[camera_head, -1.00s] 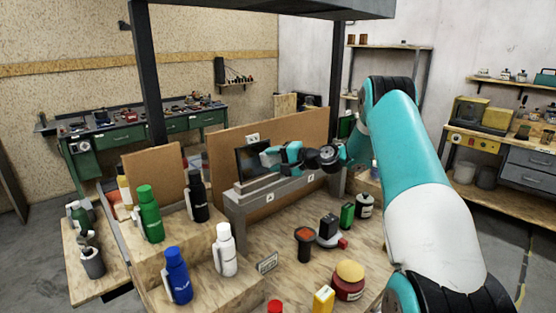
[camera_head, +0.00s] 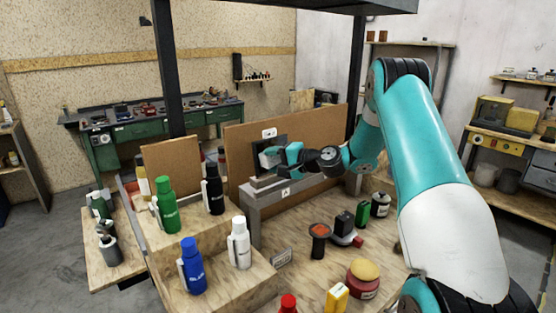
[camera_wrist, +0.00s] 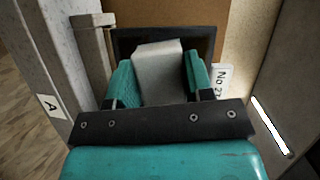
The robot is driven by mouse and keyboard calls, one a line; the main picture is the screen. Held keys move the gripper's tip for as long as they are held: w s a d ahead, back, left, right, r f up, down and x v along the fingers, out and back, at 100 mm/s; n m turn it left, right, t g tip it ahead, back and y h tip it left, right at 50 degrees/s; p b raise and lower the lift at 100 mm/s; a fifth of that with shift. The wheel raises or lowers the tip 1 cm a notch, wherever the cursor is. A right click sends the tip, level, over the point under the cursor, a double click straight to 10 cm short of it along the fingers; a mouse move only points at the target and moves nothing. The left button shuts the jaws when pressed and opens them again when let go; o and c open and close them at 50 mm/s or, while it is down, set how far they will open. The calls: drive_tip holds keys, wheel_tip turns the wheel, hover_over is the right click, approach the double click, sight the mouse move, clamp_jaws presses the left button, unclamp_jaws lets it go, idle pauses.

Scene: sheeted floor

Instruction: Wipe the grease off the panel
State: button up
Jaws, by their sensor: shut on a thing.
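The dark panel (camera_head: 270,142) stands upright in front of a brown board, on a grey ledge. In the wrist view, its dark face and rim (camera_wrist: 207,38) show behind the held block. My gripper (camera_head: 273,155) is at the panel and also shows in the wrist view (camera_wrist: 158,80). Its teal fingers are shut on a pale grey-white block (camera_wrist: 158,68), which looks like a wiping pad. The block covers the middle of the panel. I cannot tell whether it touches the face. No grease can be made out.
The grey ledge (camera_head: 262,205) bears an "A" label. Bottles in green (camera_head: 167,207), black (camera_head: 213,190), blue (camera_head: 192,268) and white (camera_head: 239,245) stand on wooden steps at left. A red jar (camera_head: 362,283) and several small items stand on the bench at right. A brown board (camera_head: 318,125) rises behind.

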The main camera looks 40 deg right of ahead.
sight(262, 156)
drive_tip(key=shift+a, duration=1.95)
drive_tip(key=shift+w+r+p, duration=0.15)
drive_tip(key=shift+r+p, duration=0.35)
drive_tip(key=shift+r, duration=0.55)
drive_tip(key=d+b, duration=0.1)
drive_tip(key=d, duration=1.1)
drive_tip(key=shift+w, duration=0.2)
drive_tip(key=shift+s, duration=0.1)
drive_tip(key=shift+s+d+r+b, duration=0.1)
drive_tip(key=shift+s+b, duration=0.05)
drive_tip(key=shift+s, duration=0.8)
drive_tip(key=shift+s+a+r+b, duration=0.1)
drive_tip(key=shift+s+r+b, duration=0.1)
drive_tip(key=shift+s, duration=0.8)
drive_tip(key=shift+s+d+r+b, duration=0.1)
drive_tip(key=shift+s+b, duration=0.05)
drive_tip(key=shift+s, duration=0.8)
